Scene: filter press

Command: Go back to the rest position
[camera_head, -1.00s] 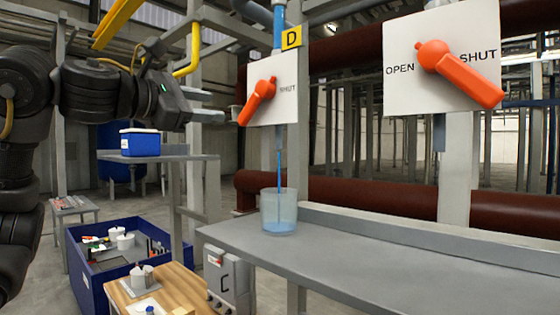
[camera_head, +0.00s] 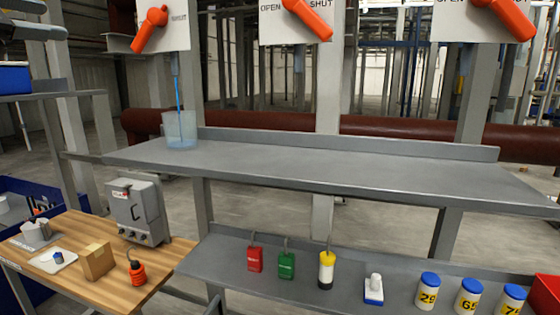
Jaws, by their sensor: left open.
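My left gripper (camera_head: 62,26) is at the top left corner, partly cut off by the frame edge. Its two fingers are apart with nothing between them. It is left of the nearest white valve plate (camera_head: 176,15), whose orange handle (camera_head: 150,28) points down to the left. A thin blue stream (camera_head: 178,95) runs down from the pipe below this plate into a clear beaker (camera_head: 180,130). The beaker stands upright on the grey shelf (camera_head: 330,165). My right gripper is not in view.
Two more orange valve handles (camera_head: 308,18) (camera_head: 507,18) sit to the right. A lower shelf (camera_head: 215,270) holds red (camera_head: 255,259) and green (camera_head: 286,265) padlocks and several numbered jars (camera_head: 427,290). A wooden table (camera_head: 70,285) is at lower left. The upper shelf is clear right of the beaker.

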